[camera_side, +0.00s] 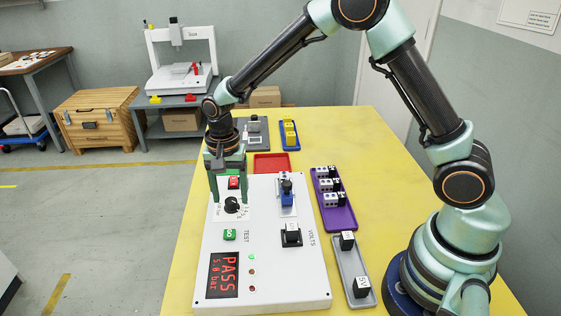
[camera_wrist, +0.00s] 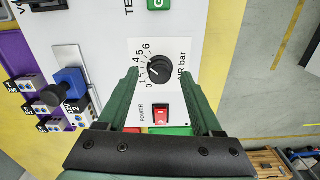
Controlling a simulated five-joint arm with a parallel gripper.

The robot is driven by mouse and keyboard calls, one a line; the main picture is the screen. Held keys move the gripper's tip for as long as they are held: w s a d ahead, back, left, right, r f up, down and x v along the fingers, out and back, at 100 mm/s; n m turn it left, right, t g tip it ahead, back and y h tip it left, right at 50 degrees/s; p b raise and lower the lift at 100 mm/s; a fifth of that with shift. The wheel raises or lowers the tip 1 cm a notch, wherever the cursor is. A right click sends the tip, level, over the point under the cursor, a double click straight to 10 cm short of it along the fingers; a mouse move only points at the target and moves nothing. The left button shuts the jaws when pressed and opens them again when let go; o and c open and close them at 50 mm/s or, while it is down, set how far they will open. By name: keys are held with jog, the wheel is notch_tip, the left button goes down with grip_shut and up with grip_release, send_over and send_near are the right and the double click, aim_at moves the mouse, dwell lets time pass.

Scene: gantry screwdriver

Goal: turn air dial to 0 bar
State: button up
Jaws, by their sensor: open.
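The air dial (camera_side: 232,205) is a round black knob on the upper part of the white panel (camera_side: 207,255). In the wrist view, the dial (camera_wrist: 157,71) has a printed scale from 0 to 6 and "AIR bar" beside it. Its pointer setting is too small to read surely. My gripper (camera_side: 230,196) is open and points down over the dial. In the wrist view, the tips of my gripper (camera_wrist: 159,76) stand on either side of the knob, with gaps visible. The red display (camera_side: 225,274) reads PASS with a bar figure below that looks like 5.8.
A red POWER switch (camera_wrist: 161,115) lies close to the dial, nearer my gripper's base. A green GO button (camera_side: 230,235), a blue-bodied fixture (camera_side: 286,193) and a black VOLTS switch (camera_side: 291,235) are on the panel. A purple tray (camera_side: 338,219) and grey tray (camera_side: 356,269) stand right.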

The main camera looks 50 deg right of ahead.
jog(key=shift+f, duration=0.4)
jog(key=shift+c, duration=0.4)
grip_shut()
